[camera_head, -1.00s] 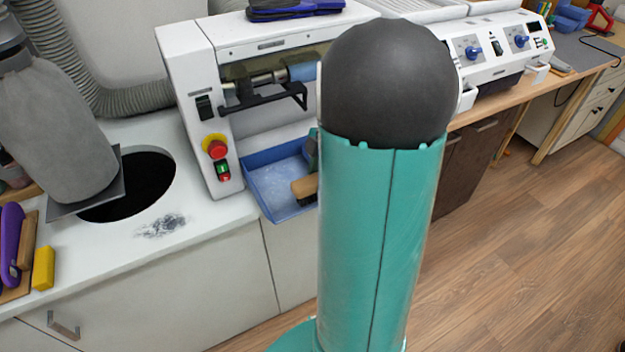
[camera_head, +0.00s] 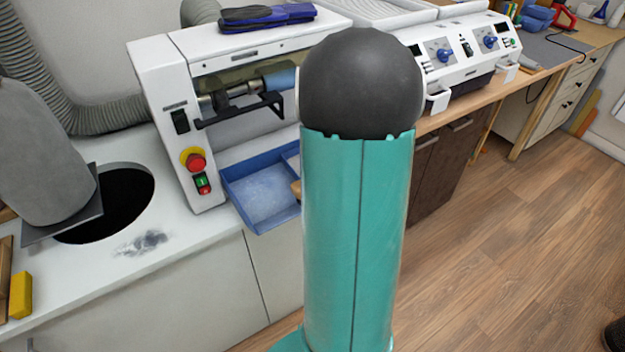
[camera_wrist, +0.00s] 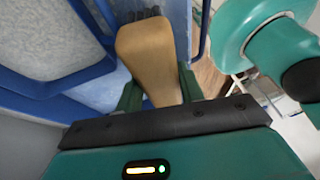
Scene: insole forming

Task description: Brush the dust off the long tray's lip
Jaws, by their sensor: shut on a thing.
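A blue tray (camera_head: 233,200) sits under the white machine's roller, its floor pale as if dusted. In the wrist view, blue tray walls and rims (camera_wrist: 30,86) show beside and beyond my gripper. My gripper (camera_wrist: 160,88) is shut on the tan wooden handle of a brush (camera_wrist: 148,50), with dark bristles at its far end. I cannot tell whether the bristles touch the tray. In the head view only a bit of the handle (camera_head: 296,189) shows at the tray's right side; my teal arm column hides my gripper and the rest.
The white machine (camera_head: 180,85) has a red stop button (camera_head: 195,162) near the tray. A grey dusty smear (camera_head: 143,243) lies on the white counter beside a round black hole (camera_head: 108,205). A yellow block (camera_head: 20,296) lies at the left. Wooden floor is open at the right.

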